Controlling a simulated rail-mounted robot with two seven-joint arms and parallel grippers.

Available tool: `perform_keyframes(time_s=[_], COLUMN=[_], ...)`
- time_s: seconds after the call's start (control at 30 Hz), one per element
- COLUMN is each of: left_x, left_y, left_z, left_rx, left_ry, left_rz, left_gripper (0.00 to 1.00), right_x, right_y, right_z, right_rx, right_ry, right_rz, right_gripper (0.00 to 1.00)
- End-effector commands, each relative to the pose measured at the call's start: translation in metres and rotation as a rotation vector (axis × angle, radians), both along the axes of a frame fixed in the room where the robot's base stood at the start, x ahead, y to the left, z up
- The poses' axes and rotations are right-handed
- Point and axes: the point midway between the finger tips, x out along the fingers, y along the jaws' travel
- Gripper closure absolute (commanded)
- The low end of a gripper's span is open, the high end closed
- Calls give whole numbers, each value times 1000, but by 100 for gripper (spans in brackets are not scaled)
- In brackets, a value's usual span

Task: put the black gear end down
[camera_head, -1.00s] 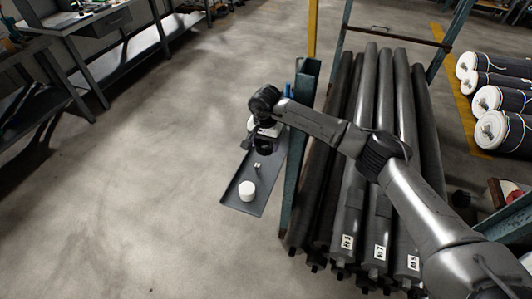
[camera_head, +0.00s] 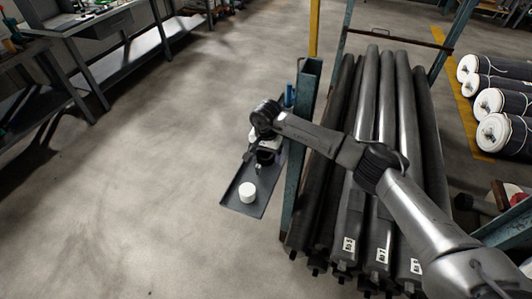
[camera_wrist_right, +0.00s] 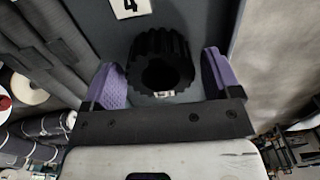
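The black gear end (camera_wrist_right: 160,62) is a toothed ring with a dark round hole, in the middle of the right wrist view. It appears to rest on a grey tray-like surface. My right gripper (camera_wrist_right: 165,80) has its two purple finger pads spread to either side of the gear. A narrow gap shows beside the gear, so the gripper looks open. In the head view my right gripper (camera_head: 262,158) is over the long grey tray (camera_head: 234,203); there the gear is too dark and small to tell from the gripper. My left gripper is not in view.
A label with a 4 (camera_wrist_right: 130,7) shows beyond the gear. Open floor lies to the left.

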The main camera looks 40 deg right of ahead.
Motion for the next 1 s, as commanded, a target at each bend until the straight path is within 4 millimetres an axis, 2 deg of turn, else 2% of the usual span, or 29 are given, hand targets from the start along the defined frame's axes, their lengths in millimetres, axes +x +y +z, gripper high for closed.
perform_keyframes(time_s=[0.27,0.43,0.8,1.0], left_x=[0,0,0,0], left_y=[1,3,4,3], left_z=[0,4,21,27], left_rx=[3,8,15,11], left_ry=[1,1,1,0], left_rz=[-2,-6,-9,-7], left_gripper=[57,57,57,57], right_x=[0,0,1,0], right_y=[0,0,0,0], right_z=[0,11,78,105], right_rx=[0,0,0,0], right_ry=[0,-2,-4,-2], right_rz=[0,0,0,-1], right_gripper=[9,9,9,9])
